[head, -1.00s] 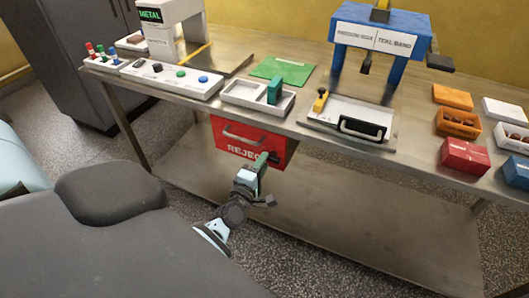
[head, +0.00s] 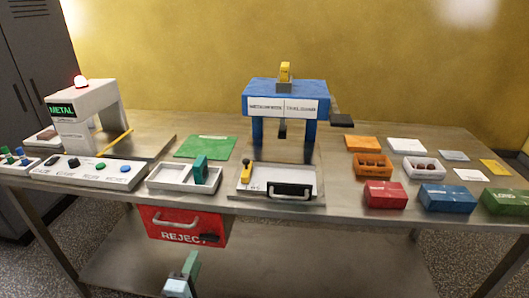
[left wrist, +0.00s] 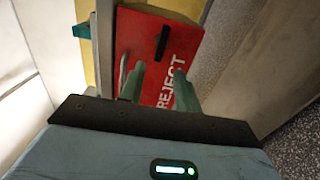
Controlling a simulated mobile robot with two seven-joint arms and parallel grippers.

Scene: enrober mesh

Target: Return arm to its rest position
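My left gripper (head: 190,268) shows at the bottom of the head view, just below and in front of the red REJECT box (head: 160,231) under the table edge. In the left wrist view its two green fingers (left wrist: 158,88) stand apart with nothing seen between them, and the REJECT box (left wrist: 150,25) lies beyond. The gripper looks apart from the box, though the gap is hard to judge. A dark patch shows on the box's front beside its lettering. My right gripper is in neither view.
The steel table (head: 330,160) holds a button panel (head: 90,172), a white tray with a teal block (head: 200,170), a blue arch (head: 285,97), and several coloured boxes at right. The metal detector (head: 85,103) has a red beacon. A lower shelf (head: 300,265) lies beneath.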

